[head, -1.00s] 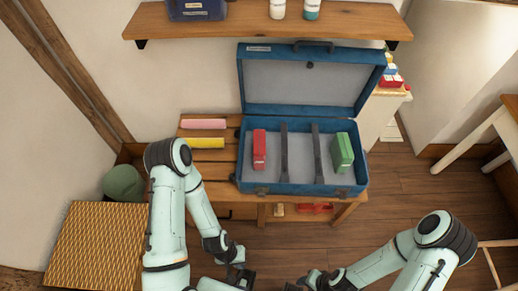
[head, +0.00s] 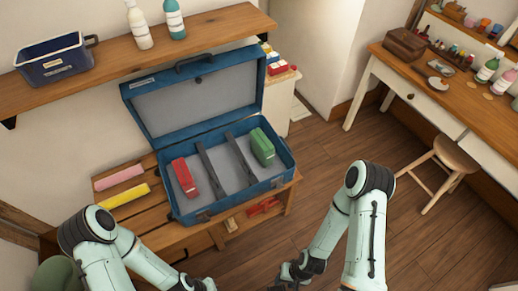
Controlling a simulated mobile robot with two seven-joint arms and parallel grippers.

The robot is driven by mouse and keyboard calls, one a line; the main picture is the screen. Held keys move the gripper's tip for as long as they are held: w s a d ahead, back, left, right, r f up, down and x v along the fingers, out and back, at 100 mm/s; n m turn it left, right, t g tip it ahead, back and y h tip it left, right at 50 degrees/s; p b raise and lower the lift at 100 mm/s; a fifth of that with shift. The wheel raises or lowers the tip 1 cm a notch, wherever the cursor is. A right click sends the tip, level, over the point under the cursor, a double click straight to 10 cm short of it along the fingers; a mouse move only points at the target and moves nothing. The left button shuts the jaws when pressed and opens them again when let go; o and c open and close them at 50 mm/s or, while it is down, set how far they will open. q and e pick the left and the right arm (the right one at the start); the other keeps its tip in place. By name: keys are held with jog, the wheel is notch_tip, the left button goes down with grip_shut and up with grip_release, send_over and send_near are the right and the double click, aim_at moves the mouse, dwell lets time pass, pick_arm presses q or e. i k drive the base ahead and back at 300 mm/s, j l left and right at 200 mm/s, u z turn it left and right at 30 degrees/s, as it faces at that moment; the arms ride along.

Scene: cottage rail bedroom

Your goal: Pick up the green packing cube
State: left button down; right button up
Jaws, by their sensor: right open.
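The green packing cube (head: 262,147) stands in the right compartment of the open blue suitcase (head: 283,177), near its right wall. The suitcase rests on a slatted wooden bench (head: 167,230) with its lid (head: 197,101) up. A red packing cube (head: 184,177) stands in the left compartment. Two dark dividers split the inside. My right gripper (head: 285,277) is open and empty, low in front of the bench and well apart from the green cube. My left gripper is at the bottom edge, its fingers cut off by the frame.
A pink roll (head: 119,179) and a yellow roll (head: 124,196) lie on the bench left of the suitcase. A shelf (head: 124,62) with a blue bin and bottles hangs above the lid. A desk (head: 450,98) and stool (head: 457,155) stand at right. Bare floor lies between.

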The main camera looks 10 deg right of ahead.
aim_at(264, 150)
jog(key=i+l, duration=0.15)
jog(key=l, duration=0.2)
jog(key=i+l, duration=0.15)
jog(key=l, duration=0.2)
jog(key=i+l, duration=0.15)
jog(key=l, duration=0.25)
jog(key=i+l+u, duration=0.1)
jog(key=l, duration=0.25)
